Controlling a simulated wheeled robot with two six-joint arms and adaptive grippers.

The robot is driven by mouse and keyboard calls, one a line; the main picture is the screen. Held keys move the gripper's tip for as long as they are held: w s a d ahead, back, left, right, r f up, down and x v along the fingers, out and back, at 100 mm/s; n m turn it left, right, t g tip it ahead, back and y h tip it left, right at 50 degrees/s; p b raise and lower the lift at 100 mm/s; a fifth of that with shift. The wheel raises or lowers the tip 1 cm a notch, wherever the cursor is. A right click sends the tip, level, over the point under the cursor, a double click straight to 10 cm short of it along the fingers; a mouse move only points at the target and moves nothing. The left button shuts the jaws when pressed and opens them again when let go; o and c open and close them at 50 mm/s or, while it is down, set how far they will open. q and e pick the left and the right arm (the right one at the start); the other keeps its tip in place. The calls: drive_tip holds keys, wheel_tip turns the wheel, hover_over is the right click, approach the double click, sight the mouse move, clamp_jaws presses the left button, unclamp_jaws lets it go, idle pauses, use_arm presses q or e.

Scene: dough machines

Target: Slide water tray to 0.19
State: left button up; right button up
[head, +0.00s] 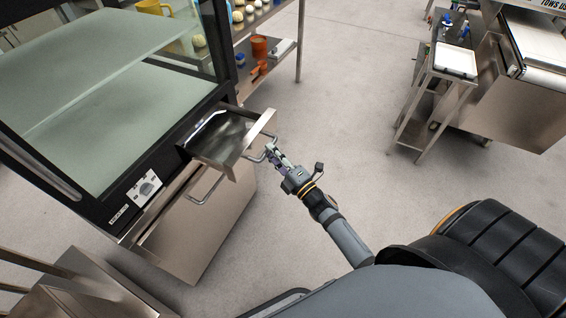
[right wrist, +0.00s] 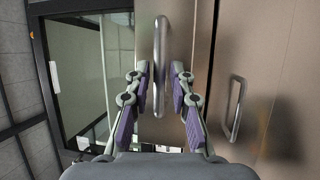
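The water tray (head: 225,140) is a shallow metal drawer, pulled partly out of the front of the glass-doored cabinet. Its bar handle (head: 259,154) is on its front, and in the right wrist view the handle (right wrist: 160,62) stands upright in the picture. My right gripper (head: 273,152) is at this handle. In the right wrist view its purple-padded fingers (right wrist: 160,70) are open, one on each side of the bar, with visible gaps to it. My left gripper is not in view.
Below the tray is a metal door with its own handle (head: 207,188), also in the right wrist view (right wrist: 235,108). A shelf rack (head: 272,22) stands behind, and a small metal table (head: 455,62) at right. The floor between is clear.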

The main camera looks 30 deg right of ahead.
drive_tip(key=v, duration=1)
drive_tip(key=shift+s, duration=0.3)
drive_tip(key=shift+d, duration=0.1)
